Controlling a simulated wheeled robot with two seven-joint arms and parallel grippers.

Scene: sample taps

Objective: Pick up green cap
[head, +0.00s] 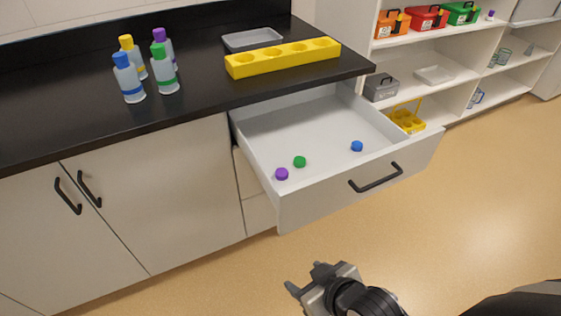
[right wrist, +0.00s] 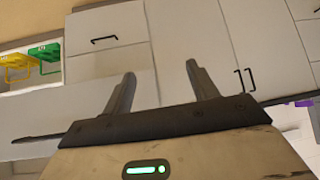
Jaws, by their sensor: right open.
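The green cap (head: 299,161) lies in the open drawer (head: 325,120), between a purple cap (head: 282,174) and a blue cap (head: 357,146). My right gripper (head: 303,277) is open and empty, low in front of the drawer and apart from it. In the right wrist view my right gripper (right wrist: 160,85) shows two spread fingers with nothing between them. The caps do not show in that view. My left gripper is not in view.
On the black counter (head: 60,110) stand several capped bottles (head: 129,79), a yellow rack (head: 284,57) and a grey tray (head: 252,39). The drawer front with its handle (head: 376,178) juts out. Shelves (head: 440,50) stand at right. The floor (head: 430,220) in front is clear.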

